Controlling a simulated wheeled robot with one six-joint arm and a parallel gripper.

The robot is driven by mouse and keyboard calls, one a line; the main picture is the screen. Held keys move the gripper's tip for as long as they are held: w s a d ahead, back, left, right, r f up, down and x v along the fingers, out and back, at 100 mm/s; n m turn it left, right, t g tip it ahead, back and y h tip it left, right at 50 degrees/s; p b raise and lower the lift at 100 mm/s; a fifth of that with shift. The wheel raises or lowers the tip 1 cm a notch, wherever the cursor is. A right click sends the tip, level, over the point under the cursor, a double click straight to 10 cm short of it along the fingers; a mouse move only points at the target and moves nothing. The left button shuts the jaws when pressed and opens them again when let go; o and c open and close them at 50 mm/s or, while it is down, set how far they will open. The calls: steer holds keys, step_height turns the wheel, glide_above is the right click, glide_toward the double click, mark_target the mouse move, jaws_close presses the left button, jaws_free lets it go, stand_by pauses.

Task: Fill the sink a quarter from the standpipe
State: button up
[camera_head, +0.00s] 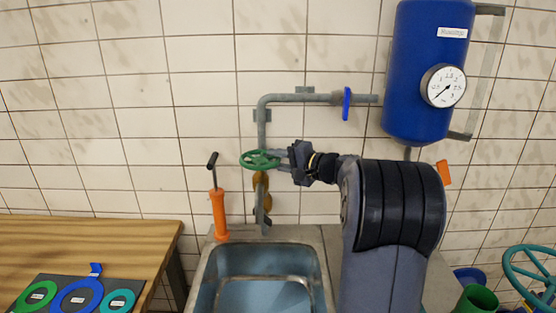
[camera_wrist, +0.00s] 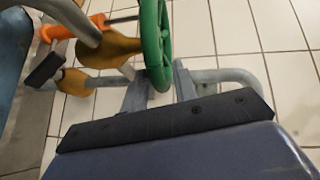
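The grey standpipe (camera_head: 262,130) runs down the tiled wall behind the sink (camera_head: 205,283). Its green handwheel (camera_head: 258,160) faces my gripper (camera_head: 284,160), which reaches it from the right. In the wrist view the handwheel's rim (camera_wrist: 158,60) lies between my two grey fingertips (camera_wrist: 162,82). The gap looks about as wide as the rim; I cannot tell whether they grip it. Brass-coloured parts (camera_head: 261,188) sit below the wheel, above the sink's back edge. The basin looks blue inside; I cannot tell any water level, and no stream is visible.
An orange hand pump (camera_head: 219,213) stands left of the pipe. A wooden table (camera_head: 80,245) with coloured rings is at the left. A blue tank with a gauge (camera_head: 443,86) hangs at the upper right. A blue valve lever (camera_head: 347,104) is on the upper pipe.

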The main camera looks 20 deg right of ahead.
jaws_close()
steer(key=shift+w+d+n+g+y, duration=0.1)
steer(key=shift+w+n+g+y, duration=0.15)
steer(key=shift+n+g+y, duration=0.25)
steer(key=shift+w+d+n+g+y, duration=0.1)
steer(key=shift+w+n+g+y, duration=0.15)
steer(key=shift+n+y, duration=0.35)
steer(key=shift+w+n+g+y+p, duration=0.2)
steer(key=shift+n+g+y+p, duration=0.05)
steer(key=shift+n+g+y, duration=0.4)
steer(key=shift+w+n+g+y+p, duration=0.2)
steer(key=shift+n+g+y, duration=0.3)
steer(key=shift+g, duration=0.2)
steer(key=shift+o, duration=0.9)
jaws_free()
steer(key=b+v, duration=0.2)
steer(key=v, duration=0.8)
steer(key=shift+s+d, duration=0.25)
steer(key=shift+d, duration=0.05)
